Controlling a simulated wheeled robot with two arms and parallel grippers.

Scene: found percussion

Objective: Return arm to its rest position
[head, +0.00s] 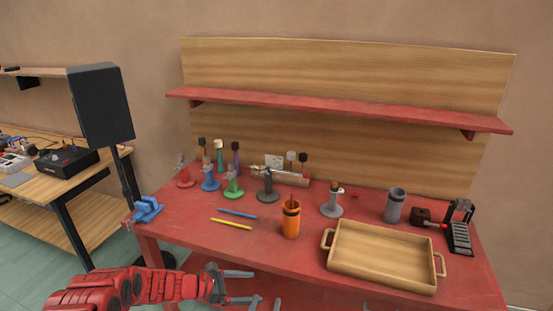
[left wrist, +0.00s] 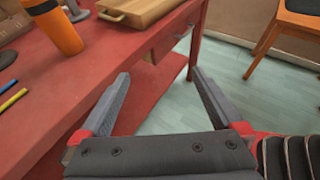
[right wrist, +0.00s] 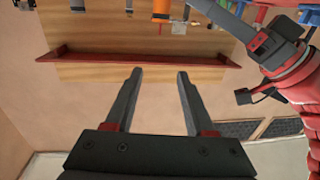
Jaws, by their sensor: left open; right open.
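My left arm (head: 130,287) reaches in from the lower left of the head view. Its gripper (head: 256,286) is beside the front edge of the red workbench (head: 185,217), low and apart from the things on top. In the left wrist view the left gripper (left wrist: 160,74) is open with nothing between its fingers; floor and the bench's lower part show beyond. In the right wrist view the right gripper (right wrist: 160,73) is open and empty. Part of my left arm (right wrist: 290,70) shows at the right there. I cannot clearly make out the right arm in the head view.
An orange cup (head: 291,222) and a wooden tray (head: 380,258) stand near the bench's front. Pencils (head: 232,224), several small stands, a grey cup (head: 395,205) and a blue vise (head: 147,209) are also on it. A black speaker (head: 101,105) stands left. A chair (left wrist: 290,32) is beyond the bench.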

